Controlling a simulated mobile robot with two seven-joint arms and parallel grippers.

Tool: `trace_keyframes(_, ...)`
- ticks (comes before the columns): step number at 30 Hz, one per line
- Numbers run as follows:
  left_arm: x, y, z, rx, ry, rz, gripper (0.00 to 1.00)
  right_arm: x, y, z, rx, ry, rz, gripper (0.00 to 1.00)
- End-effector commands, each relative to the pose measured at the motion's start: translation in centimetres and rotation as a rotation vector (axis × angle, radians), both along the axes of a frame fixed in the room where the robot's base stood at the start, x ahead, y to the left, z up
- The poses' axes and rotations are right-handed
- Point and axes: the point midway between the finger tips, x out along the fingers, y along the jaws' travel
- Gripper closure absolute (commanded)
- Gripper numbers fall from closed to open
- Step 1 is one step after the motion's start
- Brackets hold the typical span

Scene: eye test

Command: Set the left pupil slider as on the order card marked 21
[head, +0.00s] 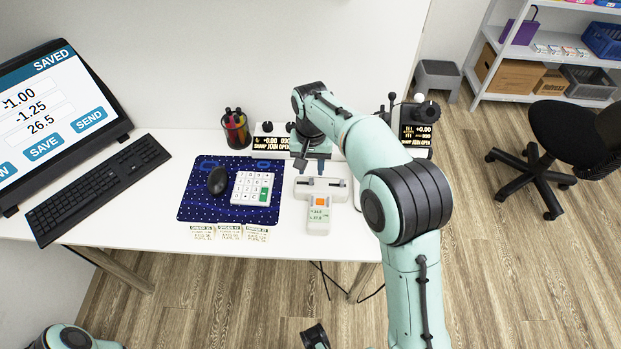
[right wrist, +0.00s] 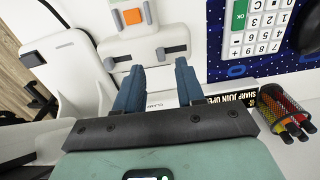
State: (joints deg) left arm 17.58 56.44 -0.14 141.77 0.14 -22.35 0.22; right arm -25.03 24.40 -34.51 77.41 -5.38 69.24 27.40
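A white pupil gauge (head: 322,184) lies on the table with an orange button (head: 319,201) and a small greenish readout (head: 319,214), digits too small to read surely. In the right wrist view it appears upside down, with two dark sliders: one (right wrist: 172,50) on the keypad side, one (right wrist: 116,62) on the other. My right gripper (head: 310,166) is open and empty at the gauge's far edge; its blue fingers (right wrist: 158,68) are apart just short of the sliders. Contact cannot be judged. Three order cards (head: 229,233) lie at the table's front; their numbers are unclear. A black part (head: 315,337) may be my left gripper.
A white keypad (head: 251,188) and black mouse (head: 218,180) lie on a blue mat (head: 208,208) left of the gauge. A pen cup (head: 236,130) and dark displays stand behind. A keyboard (head: 97,187) and monitor (head: 40,110) are at left. My right arm crosses the table's right side.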

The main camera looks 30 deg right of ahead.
Motion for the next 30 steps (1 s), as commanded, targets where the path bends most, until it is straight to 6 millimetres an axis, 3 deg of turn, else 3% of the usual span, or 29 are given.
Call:
trace_keyframes(3, 0.1, 0.0, -0.4, 0.001, -0.005, 0.001, 1.0, -0.1, 0.0, -2.6, 0.0, 0.004, 0.0, 0.62)
trace_keyframes(9, 0.3, 0.0, -0.7, 0.001, -0.012, 0.002, 1.0, 0.0, 0.0, -5.0, 0.0, 0.001, 0.0, 0.62)
trace_keyframes(21, 0.3, 0.0, -0.8, 0.002, -0.015, 0.003, 1.0, 0.0, 0.0, -5.7, 0.001, -0.001, 0.0, 0.62)
trace_keyframes(22, 0.3, 0.0, -0.8, 0.002, -0.015, 0.003, 1.0, 0.0, 0.0, -5.7, 0.001, -0.001, 0.0, 0.68)
trace_keyframes(25, 0.3, 0.0, -0.8, 0.002, -0.015, 0.003, 1.0, 0.0, 0.0, -5.6, 0.001, -0.001, 0.0, 1.0)
trace_keyframes(30, 0.3, 0.0, -0.8, 0.002, -0.014, 0.002, 1.0, 0.0, 0.0, -5.6, 0.0, 0.0, 0.0, 1.0)
